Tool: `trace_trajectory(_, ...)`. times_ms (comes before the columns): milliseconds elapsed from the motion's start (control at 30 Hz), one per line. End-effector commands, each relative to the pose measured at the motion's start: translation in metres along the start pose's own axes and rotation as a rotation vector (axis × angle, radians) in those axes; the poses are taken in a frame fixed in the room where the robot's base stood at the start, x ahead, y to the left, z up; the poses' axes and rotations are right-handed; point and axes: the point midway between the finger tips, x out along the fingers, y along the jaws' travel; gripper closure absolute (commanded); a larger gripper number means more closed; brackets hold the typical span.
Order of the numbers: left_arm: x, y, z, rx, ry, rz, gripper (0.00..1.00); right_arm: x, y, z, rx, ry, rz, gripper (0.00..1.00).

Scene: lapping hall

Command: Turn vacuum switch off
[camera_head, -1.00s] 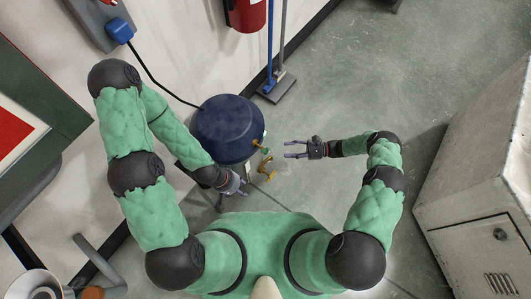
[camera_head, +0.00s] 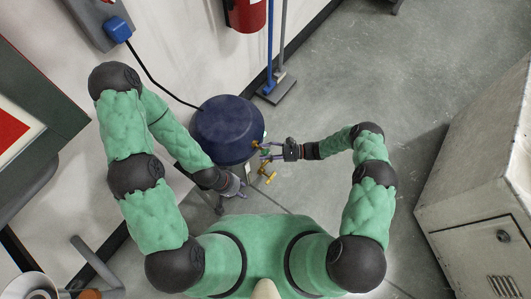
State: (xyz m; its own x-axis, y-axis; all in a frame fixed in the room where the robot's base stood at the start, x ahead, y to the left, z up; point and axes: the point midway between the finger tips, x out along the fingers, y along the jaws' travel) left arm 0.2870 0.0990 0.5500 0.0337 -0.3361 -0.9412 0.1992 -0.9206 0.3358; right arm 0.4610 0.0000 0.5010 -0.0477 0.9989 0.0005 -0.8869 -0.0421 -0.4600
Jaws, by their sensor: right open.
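A dark blue round tank (camera_head: 226,128), which looks like the vacuum unit, stands near the wall. Small brass and green fittings show on its right side, with a yellow valve-like piece (camera_head: 268,172) just below them. I cannot make out which part is the switch. My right gripper (camera_head: 264,152) is open, its fingers pointing left at the fittings, with the green part between or just under them. Contact is not clear. My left gripper (camera_head: 240,188) is low beside the tank's lower edge; its fingers are too small to read.
A black cord runs from the tank to a blue plug (camera_head: 118,29) at a grey wall box. A blue-handled broom (camera_head: 277,90) and a red extinguisher (camera_head: 246,13) are behind. A grey cabinet (camera_head: 480,215) stands at right, with bare floor between.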

Motion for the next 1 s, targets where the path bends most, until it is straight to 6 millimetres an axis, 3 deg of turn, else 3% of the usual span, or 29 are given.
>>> trace_trajectory(200,0.0,0.0,0.0,0.0,0.0,0.0,0.6,0.0,0.0,0.0,0.0,0.0,0.0,0.48)
trace_trajectory(267,0.0,0.0,0.0,0.0,0.0,0.0,0.6,0.0,0.0,0.0,-0.001,0.0,0.0,0.62)
trace_trajectory(400,0.0,0.0,0.0,0.0,0.0,0.0,0.6,0.0,0.0,0.0,-0.001,0.0,0.001,1.0)
trace_trajectory(1000,-0.013,0.005,0.001,0.0,0.0,0.0,0.6,0.0,-0.001,0.002,-0.122,0.087,0.047,1.0)
